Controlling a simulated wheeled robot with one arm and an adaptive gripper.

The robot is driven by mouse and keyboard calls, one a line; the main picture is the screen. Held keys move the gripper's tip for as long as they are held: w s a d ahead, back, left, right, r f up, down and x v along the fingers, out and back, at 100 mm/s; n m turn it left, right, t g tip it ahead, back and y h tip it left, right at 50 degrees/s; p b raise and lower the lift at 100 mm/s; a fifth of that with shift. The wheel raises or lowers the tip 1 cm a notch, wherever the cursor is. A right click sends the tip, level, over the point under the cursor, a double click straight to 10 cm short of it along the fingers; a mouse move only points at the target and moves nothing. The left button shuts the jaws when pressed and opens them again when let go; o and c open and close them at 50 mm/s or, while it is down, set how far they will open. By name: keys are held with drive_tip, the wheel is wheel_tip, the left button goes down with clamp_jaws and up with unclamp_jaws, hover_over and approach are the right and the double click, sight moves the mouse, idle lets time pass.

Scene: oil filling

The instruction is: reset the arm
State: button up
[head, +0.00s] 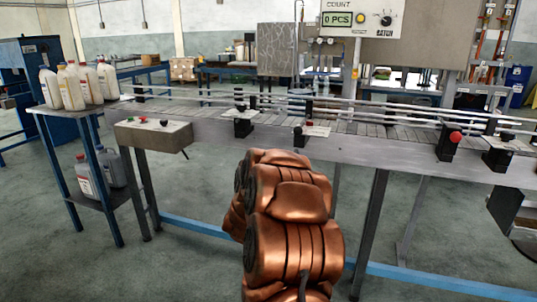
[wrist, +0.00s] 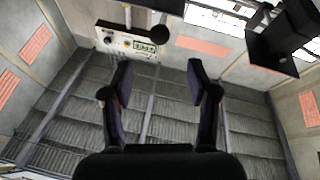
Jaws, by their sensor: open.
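My copper-coloured arm stands in the lower middle of the head view, in front of the conveyor (head: 280,128). My gripper is not visible in the head view. In the wrist view my gripper (wrist: 160,85) is open, with two dark fingers apart and nothing between them. The wrist view looks up past the fingers to the ceiling (wrist: 170,130) and to the control panel (wrist: 128,42), which is also at the top of the head view (head: 362,18).
A blue-legged stand (head: 90,170) at the left holds several white bottles (head: 75,85) on top and grey jugs (head: 100,172) below. A control box (head: 152,132) and small fixtures line the conveyor's near edge. Floor at the lower left (head: 60,270) is clear.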

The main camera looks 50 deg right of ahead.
drive_tip(key=w+a+f+n+t+y, duration=0.35)
drive_tip(key=w+a+y, duration=0.3)
drive_tip(key=a, duration=0.35)
drive_tip(key=w+a+f+n+t+y, duration=0.35)
drive_tip(key=w+a+y, duration=0.25)
drive_tip(key=w+a, duration=0.25)
drive_tip(key=s+a+f+n+g+y, duration=0.1)
drive_tip(key=s+a+f+y, duration=0.15)
drive_tip(key=a, duration=0.45)
drive_tip(key=s+a+f+n+g+y, duration=0.1)
drive_tip(key=a+f+y, duration=0.15)
drive_tip(key=a, duration=0.45)
drive_tip(key=s+a+f+n+g+y, duration=0.1)
drive_tip(key=s+a+y, duration=0.15)
drive_tip(key=a, duration=0.45)
drive_tip(key=s+a+f+n+g+y, duration=0.25)
drive_tip(key=s+a+g, duration=0.5)
drive_tip(key=s, duration=0.65)
drive_tip(key=s+a+g, duration=0.3)
drive_tip(key=s+g, duration=0.2)
drive_tip(key=s, duration=1.4)
wheel_tip(320, 180, up, 23)
drive_tip(key=s+t+p, duration=0.1)
drive_tip(key=p, duration=2)
drive_tip(key=shift+h, duration=0.35)
drive_tip(key=shift+d, duration=0.1)
